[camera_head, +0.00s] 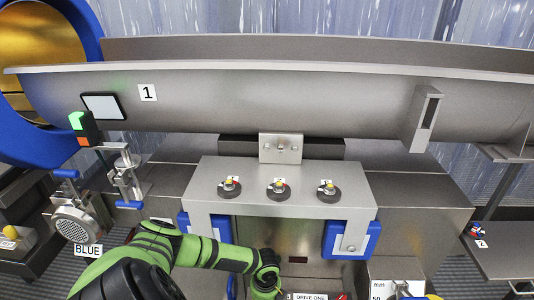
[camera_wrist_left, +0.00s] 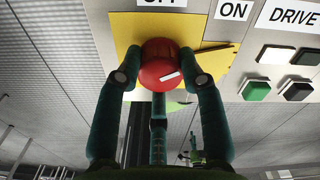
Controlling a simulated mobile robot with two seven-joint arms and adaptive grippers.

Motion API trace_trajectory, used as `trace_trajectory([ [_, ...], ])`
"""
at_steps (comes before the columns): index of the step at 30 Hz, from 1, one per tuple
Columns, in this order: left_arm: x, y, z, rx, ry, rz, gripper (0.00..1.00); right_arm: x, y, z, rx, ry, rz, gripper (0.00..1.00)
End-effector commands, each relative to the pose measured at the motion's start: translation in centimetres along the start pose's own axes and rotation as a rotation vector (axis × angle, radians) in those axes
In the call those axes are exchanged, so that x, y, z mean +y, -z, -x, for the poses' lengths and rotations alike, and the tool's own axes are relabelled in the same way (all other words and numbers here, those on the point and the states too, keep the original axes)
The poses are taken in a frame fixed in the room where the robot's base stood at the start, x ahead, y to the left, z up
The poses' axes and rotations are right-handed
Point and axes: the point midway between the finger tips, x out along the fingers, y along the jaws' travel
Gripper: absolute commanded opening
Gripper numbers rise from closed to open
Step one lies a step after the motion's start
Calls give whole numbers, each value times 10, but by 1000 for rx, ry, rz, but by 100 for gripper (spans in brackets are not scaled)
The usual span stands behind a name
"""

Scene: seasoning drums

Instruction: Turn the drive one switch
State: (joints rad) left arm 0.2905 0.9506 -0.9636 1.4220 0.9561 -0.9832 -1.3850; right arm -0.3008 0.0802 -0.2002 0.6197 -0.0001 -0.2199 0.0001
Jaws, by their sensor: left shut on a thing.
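The drive one switch is a round red knob (camera_wrist_left: 160,60) with a white mark, on a yellow plate (camera_wrist_left: 125,30) in the left wrist view. The white mark sits at the knob's lower right. "OFF" and "ON" labels stand above the plate and to its right. My left gripper (camera_wrist_left: 161,80) has its two fingers on either side of the knob and is shut on it. In the head view my green left arm reaches to the bottom edge, beside the "DRIVE ONE" label (camera_head: 310,296); the knob is mostly hidden or cut off there. My right gripper is not in view.
Green, white and black push buttons (camera_wrist_left: 283,88) lie right of the knob under a "DRIVE" label (camera_wrist_left: 293,15). In the head view, a grey console (camera_head: 345,200) with several small dials stands beyond the arm, below a large drum trough (camera_head: 260,100).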

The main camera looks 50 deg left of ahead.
Motion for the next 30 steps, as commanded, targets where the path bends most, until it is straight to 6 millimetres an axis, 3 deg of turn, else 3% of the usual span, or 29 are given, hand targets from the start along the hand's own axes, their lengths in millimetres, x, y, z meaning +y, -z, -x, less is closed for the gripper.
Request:
trace_trajectory([
  [2, -1, 2, 0, 3, 3, -5, 0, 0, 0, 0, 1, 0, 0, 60],
  [3, -1, 2, 0, 3, 3, -5, 51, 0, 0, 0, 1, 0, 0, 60],
  [4, -1, 2, 0, 3, 2, -5, 63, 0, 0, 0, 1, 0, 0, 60],
  [17, -1, 1, 5, 1, 2, -2, 63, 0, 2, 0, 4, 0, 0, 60],
  [23, -1, 0, 36, -2, 3, -4, 63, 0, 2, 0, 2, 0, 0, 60],
  [30, 0, 0, 88, -1, 2, -4, 63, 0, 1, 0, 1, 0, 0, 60],
])
